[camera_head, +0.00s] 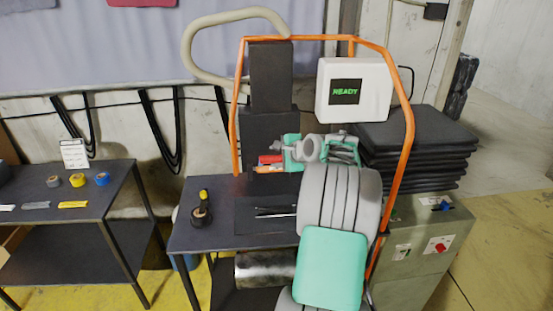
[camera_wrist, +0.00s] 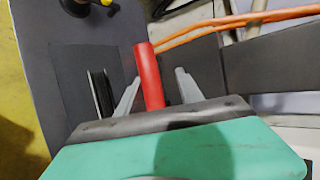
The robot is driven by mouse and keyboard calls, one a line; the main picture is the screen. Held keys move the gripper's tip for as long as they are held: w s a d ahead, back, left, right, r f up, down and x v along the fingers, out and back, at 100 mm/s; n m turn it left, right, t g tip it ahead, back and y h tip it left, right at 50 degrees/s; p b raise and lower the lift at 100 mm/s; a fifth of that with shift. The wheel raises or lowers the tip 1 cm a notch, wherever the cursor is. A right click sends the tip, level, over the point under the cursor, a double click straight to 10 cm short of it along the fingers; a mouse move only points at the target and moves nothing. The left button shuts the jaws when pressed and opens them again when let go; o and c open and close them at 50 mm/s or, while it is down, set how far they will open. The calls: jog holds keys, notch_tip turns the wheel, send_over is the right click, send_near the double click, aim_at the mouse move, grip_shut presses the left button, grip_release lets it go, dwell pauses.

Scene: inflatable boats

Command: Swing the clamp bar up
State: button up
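A red bar (camera_wrist: 149,65), which looks like the clamp bar's grip, lies between my two fingers in the wrist view. In the head view a short red piece (camera_head: 270,159) shows at the front of the dark upright press, just left of my wrist. My gripper (camera_wrist: 158,76) is open, with a grey finger on each side of the red bar and a visible gap on both sides. Whether the bar is fully between the fingers in depth, I cannot tell. My wrist hides the rest of the bar in the head view.
An orange tube frame (camera_head: 409,120) surrounds the press. A white READY screen box (camera_head: 387,92) and stacked black mats (camera_head: 420,135) stand right. A black roll with a yellow top (camera_head: 201,213) sits on the dark bench (camera_head: 190,238). A second table (camera_head: 100,195) stands left.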

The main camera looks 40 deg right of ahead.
jog(key=shift+o, duration=0.2)
jog(key=shift+s+f, duration=0.1)
jog(key=shift+s, duration=0.2)
jog(key=b+v, duration=0.2)
jog(key=v, duration=0.5)
jog(key=shift+r, duration=0.3)
jog(key=shift+a, duration=0.1)
